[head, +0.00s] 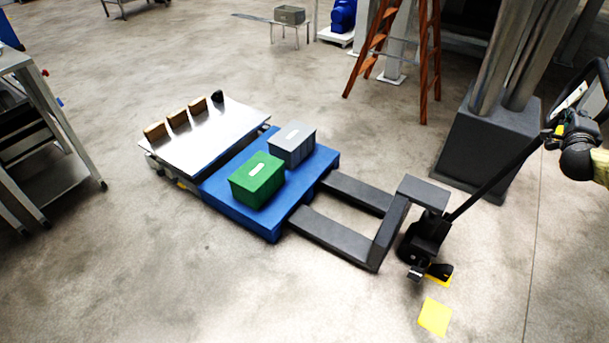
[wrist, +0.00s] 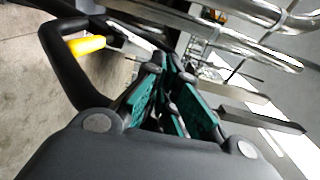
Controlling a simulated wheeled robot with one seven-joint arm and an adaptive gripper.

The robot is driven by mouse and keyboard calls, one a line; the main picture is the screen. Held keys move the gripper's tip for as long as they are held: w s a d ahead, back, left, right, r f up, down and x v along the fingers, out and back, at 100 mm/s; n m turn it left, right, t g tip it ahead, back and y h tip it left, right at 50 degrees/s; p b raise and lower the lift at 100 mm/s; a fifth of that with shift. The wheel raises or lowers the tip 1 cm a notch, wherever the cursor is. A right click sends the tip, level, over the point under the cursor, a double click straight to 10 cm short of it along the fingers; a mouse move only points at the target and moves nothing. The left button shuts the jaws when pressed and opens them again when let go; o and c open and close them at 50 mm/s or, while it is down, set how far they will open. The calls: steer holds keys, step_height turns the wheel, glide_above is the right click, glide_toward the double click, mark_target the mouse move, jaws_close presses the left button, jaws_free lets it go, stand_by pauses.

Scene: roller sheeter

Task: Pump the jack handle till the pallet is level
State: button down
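The blue pallet (head: 272,222) sits on the forks of the pallet jack (head: 372,243). A green crate (head: 257,180) and a grey crate (head: 292,145) stand on it. Its far edge is beside a steel-topped platform (head: 215,138); I cannot tell their heights exactly. The jack handle (head: 497,178) leans up to the right, ending in a black loop with a yellow lever. In the wrist view, the loop (wrist: 62,70) passes behind my gripper (wrist: 170,68). My gripper (head: 556,135) is at the handle's top end. Its fingertips are close together; whether they clasp the handle is hidden.
A dark machine base (head: 487,140) with steel columns stands behind the handle. An orange ladder (head: 374,50) is further back. Several wooden blocks (head: 178,119) line the steel platform. A metal rack (head: 30,140) is at left. Yellow floor marks (head: 434,316) lie near the jack; the front floor is clear.

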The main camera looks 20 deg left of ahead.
steer(key=d, duration=0.2)
steer(key=s+d, duration=0.1)
steer(key=shift+d+f+b, duration=0.2)
steer(key=shift+f+b, duration=0.1)
steer(key=shift+f, duration=0.05)
steer(key=d, duration=0.1)
steer(key=s+d+f+b, duration=0.1)
steer(key=d, duration=0.1)
steer(key=d+b, duration=0.1)
steer(key=d, duration=0.1)
steer(key=shift+s+d+f, duration=0.15)
steer(key=shift+s+f, duration=0.1)
steer(key=shift+f, duration=0.1)
